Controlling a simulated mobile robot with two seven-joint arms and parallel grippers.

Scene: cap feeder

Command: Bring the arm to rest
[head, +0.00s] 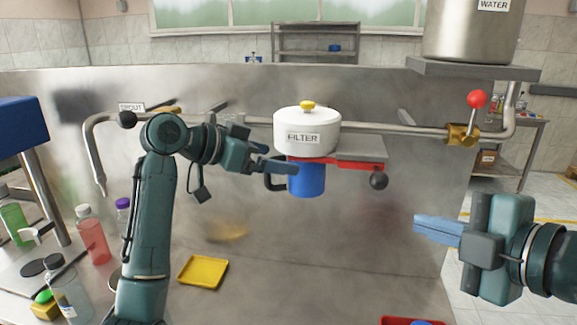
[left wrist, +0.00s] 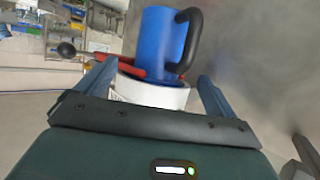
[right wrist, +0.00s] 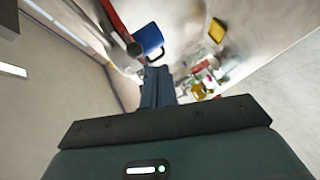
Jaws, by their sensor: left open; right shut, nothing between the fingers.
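My left gripper (head: 280,167) is open and empty, just left of the blue mug under the filter in the head view. In the left wrist view its two fingers (left wrist: 155,88) stand wide apart, with the blue mug (left wrist: 160,42) and its black handle beyond them. The blue mug (head: 308,179) hangs below the white filter pot (head: 307,130), by the red bar (head: 350,163). My right gripper (head: 438,230) is shut and empty at the right, in open air. In the right wrist view its fingers (right wrist: 157,88) lie together.
A steel water tank (head: 470,35) stands at upper right, with a red-knobbed valve (head: 463,133) below. A spout pipe (head: 92,150) curves down at left. Bottles (head: 92,235) stand at lower left. A yellow tray (head: 203,272) lies on the counter. Free room lies between the grippers.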

